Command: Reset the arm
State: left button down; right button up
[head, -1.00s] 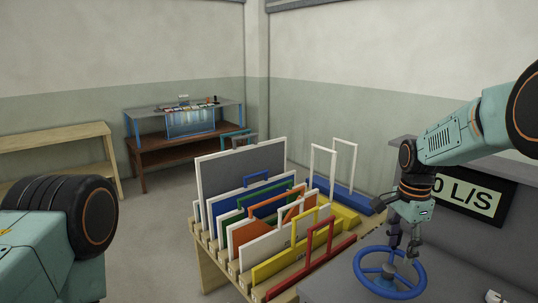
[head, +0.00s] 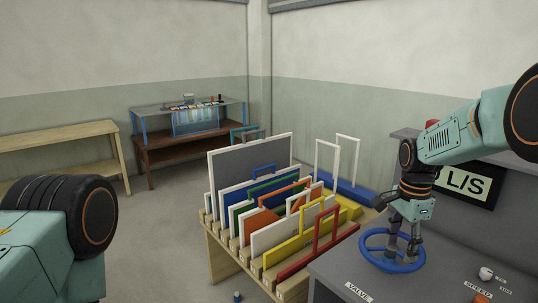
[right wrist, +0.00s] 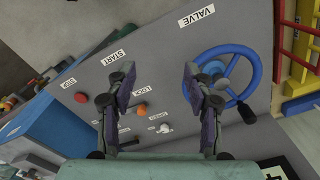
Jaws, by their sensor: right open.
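My right arm comes in from the right in the head view, with its gripper (head: 404,243) pointing down over the blue valve wheel (head: 370,257). In the right wrist view the two dark fingers of this gripper (right wrist: 160,82) stand wide apart with nothing between them. The wheel (right wrist: 232,52) lies to the right there, and the right finger overlaps its left rim in the picture. I cannot tell whether they touch. Of my left arm only a teal link and a dark joint show at the left of the head view; its gripper is out of view.
The grey console (head: 335,270) carries a red button (right wrist: 81,97), an orange knob (right wrist: 141,109) and a white knob (right wrist: 163,128). A display (head: 468,185) stands behind my right arm. A wooden rack (head: 222,250) of coloured panels stands left of the console. Floor (head: 160,235) is clear farther left.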

jog(key=w+a+f+n+t, duration=0.1)
jog(key=w+f+n+t, duration=0.2)
jog(key=f+n, duration=0.25)
jog(key=s+a+f+n+t+b, duration=0.1)
jog(key=s+a+f+n+b, duration=0.15)
jog(key=s+f, duration=0.4)
jog(key=s+a+f+n+t+b, duration=0.1)
jog(key=s+a+f+n+b, duration=0.15)
jog(key=f, duration=0.65)
pick_arm(q)
notch_tip(320, 180, down, 19)
jog(key=b, duration=1.4)
jog(key=shift+s+a+f, duration=0.15)
jog(key=shift+a, duration=0.05)
pick_arm(e)
jog(key=s+f+n+g, duration=0.1)
jog(key=s+f, duration=0.6)
jog(key=s, duration=0.5)
jog(key=s+a+f+n+g, duration=0.1)
jog(key=s+f+n+g, duration=0.1)
jog(key=s+f, duration=0.6)
jog(key=s+a+f+n+g, duration=0.1)
jog(key=s+f, duration=0.6)
jog(key=s, duration=0.9)
jog(key=shift+a+f+n+g, duration=0.15)
jog(key=shift+f+n+g, duration=0.1)
jog(key=shift+n+g, duration=0.3)
